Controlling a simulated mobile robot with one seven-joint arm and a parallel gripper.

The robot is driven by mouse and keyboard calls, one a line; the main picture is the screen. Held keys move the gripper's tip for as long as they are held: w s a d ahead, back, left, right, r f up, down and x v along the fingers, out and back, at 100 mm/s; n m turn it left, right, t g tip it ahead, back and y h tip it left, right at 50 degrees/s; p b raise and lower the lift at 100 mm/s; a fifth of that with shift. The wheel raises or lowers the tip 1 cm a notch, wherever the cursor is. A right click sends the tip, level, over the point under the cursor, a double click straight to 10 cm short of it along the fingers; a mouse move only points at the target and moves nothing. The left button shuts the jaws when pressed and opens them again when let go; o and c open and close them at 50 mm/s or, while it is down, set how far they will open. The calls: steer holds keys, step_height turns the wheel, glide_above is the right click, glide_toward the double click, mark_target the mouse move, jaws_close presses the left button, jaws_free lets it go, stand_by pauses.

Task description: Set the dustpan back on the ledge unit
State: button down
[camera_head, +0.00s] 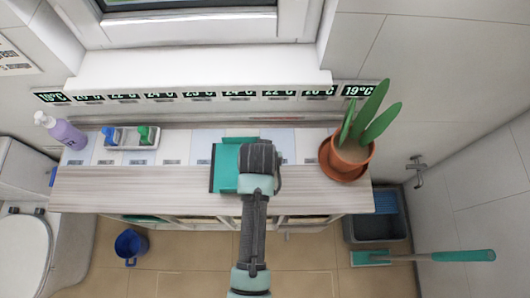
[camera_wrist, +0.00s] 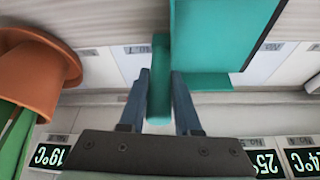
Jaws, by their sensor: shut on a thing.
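The teal dustpan (camera_head: 224,168) is over the middle of the ledge unit (camera_head: 130,190), partly hidden by my gripper (camera_head: 259,158) in the head view. In the wrist view its flat pan (camera_wrist: 215,35) is at the top, with the handle (camera_wrist: 159,95) coming down between my fingers. My gripper (camera_wrist: 160,85) is shut on this handle. I cannot tell whether the pan touches the ledge top or hangs just above it.
A potted plant (camera_head: 345,160) stands on the ledge at right. A purple bottle (camera_head: 62,130) and a tray with small bottles (camera_head: 131,139) stand at left. Temperature signs line the back.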

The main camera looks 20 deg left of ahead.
steer(key=shift+w, duration=0.1)
steer(key=shift+f, duration=0.2)
steer(key=c, duration=0.6)
jaws_free()
steer(key=shift+r, duration=0.15)
